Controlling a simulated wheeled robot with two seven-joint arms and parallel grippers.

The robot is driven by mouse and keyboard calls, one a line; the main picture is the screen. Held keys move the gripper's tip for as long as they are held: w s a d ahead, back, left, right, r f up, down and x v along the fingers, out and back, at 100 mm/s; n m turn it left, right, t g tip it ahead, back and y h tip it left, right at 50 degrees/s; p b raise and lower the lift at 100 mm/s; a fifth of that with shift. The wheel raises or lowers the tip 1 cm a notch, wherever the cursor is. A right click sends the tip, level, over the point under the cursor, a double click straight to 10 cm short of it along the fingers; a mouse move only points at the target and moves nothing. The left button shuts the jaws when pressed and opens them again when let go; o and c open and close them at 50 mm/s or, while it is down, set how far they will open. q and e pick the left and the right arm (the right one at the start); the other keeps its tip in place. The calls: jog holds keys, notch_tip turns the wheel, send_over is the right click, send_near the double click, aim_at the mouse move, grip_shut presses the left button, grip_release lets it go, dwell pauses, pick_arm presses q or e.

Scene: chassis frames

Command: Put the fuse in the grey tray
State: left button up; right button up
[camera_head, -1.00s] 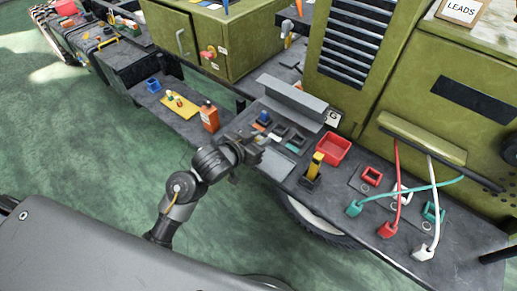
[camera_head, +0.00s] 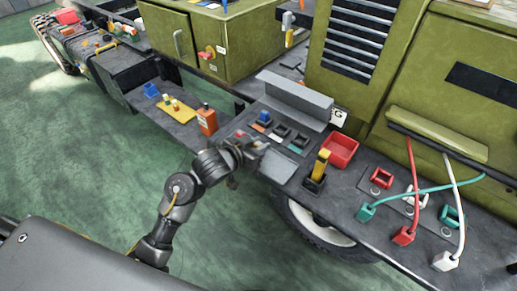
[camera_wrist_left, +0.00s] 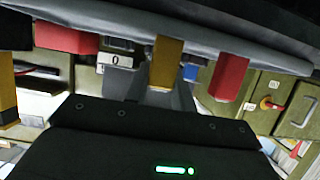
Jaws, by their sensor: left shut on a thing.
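My left gripper (camera_head: 258,150) is low over the bench, at the left edge of a flat grey tray (camera_head: 279,166). It is shut on a small piece that its fingers mostly hide in the head view. In the left wrist view, which looks upside down, a tan block (camera_wrist_left: 165,62) shows between the grey fingers. I take it to be the fuse, though I cannot tell for sure. Whether it touches the tray is hidden. My right gripper is not in view.
A red bin (camera_head: 341,150) and a yellow-and-black upright piece (camera_head: 319,168) stand right of the tray. Behind are small sockets (camera_head: 280,131) and a grey angled panel (camera_head: 295,97). An orange bottle (camera_head: 206,119) stands on the left shelf. Coloured leads (camera_head: 411,185) lie at the right.

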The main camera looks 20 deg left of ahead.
pick_arm(q)
jog(key=shift+r, duration=0.1)
jog(key=shift+f, duration=0.2)
jog(key=o, duration=0.7)
jog(key=shift+c, duration=0.2)
jog(key=o, duration=0.3)
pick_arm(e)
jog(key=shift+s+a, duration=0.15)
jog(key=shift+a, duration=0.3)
pick_arm(q)
jog(key=shift+s+a+r, duration=0.1)
jog(key=shift+s+r, duration=0.1)
jog(key=shift+r, duration=0.15)
jog(key=p+v, duration=0.2)
jog(key=v, duration=0.9)
jog(key=shift+s+p, duration=0.25)
jog(key=shift+p, duration=0.15)
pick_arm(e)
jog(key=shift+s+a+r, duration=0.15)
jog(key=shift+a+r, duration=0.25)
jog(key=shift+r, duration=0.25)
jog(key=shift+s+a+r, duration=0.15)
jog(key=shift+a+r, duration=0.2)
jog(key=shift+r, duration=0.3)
